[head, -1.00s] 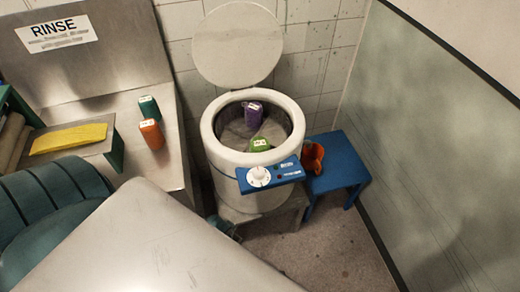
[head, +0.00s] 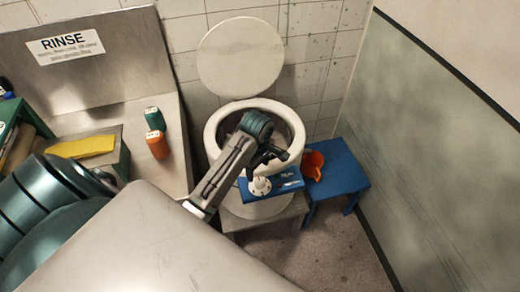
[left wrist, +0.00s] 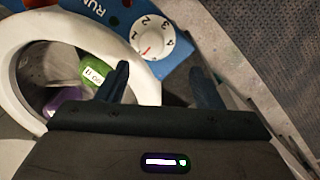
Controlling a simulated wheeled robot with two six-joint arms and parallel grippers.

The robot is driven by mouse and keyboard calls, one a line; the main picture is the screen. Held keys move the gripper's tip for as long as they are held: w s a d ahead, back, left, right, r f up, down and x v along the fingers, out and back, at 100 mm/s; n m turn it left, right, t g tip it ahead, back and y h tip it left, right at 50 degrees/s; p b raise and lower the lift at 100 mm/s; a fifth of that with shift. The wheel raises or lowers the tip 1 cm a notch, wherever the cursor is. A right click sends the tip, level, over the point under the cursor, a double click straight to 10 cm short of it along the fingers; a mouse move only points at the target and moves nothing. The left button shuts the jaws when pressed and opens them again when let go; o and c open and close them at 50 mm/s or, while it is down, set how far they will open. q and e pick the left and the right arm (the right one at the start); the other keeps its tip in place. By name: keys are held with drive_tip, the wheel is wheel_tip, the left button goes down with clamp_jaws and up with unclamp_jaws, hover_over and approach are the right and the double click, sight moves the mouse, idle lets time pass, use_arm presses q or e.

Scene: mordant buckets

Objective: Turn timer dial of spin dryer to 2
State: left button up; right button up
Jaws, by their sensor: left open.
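The spin dryer (head: 212,133) is a white round tub with its lid (head: 240,58) raised. Its blue control panel (head: 290,183) carries the white timer dial (head: 259,186). In the left wrist view the dial (left wrist: 153,37) shows numbers including 2, 3 and 4 and a short red mark at its lower left. My left gripper (head: 268,160) is over the dryer's front rim, just above the dial, and hides part of the panel and tub opening. In the left wrist view its fingers (left wrist: 160,82) are open and empty, with the dial beyond them, apart from it.
A green bottle (left wrist: 94,72) and a purple one (left wrist: 62,98) lie in the tub. A blue stool (head: 340,168) with an orange jug (head: 313,164) stands right of the dryer. Green (head: 152,116) and orange (head: 157,144) containers stand on the steel counter at left.

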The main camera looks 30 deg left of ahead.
sight(260, 181)
use_arm(q)
drive_tip(key=shift+n, duration=0.8)
drive_tip(key=f, duration=0.3)
drive_tip(key=w+f, duration=0.1)
drive_tip(key=f, duration=0.6)
drive_tip(key=shift+w+a, duration=0.2)
drive_tip(key=shift+w, duration=0.15)
drive_tip(key=c, duration=1)
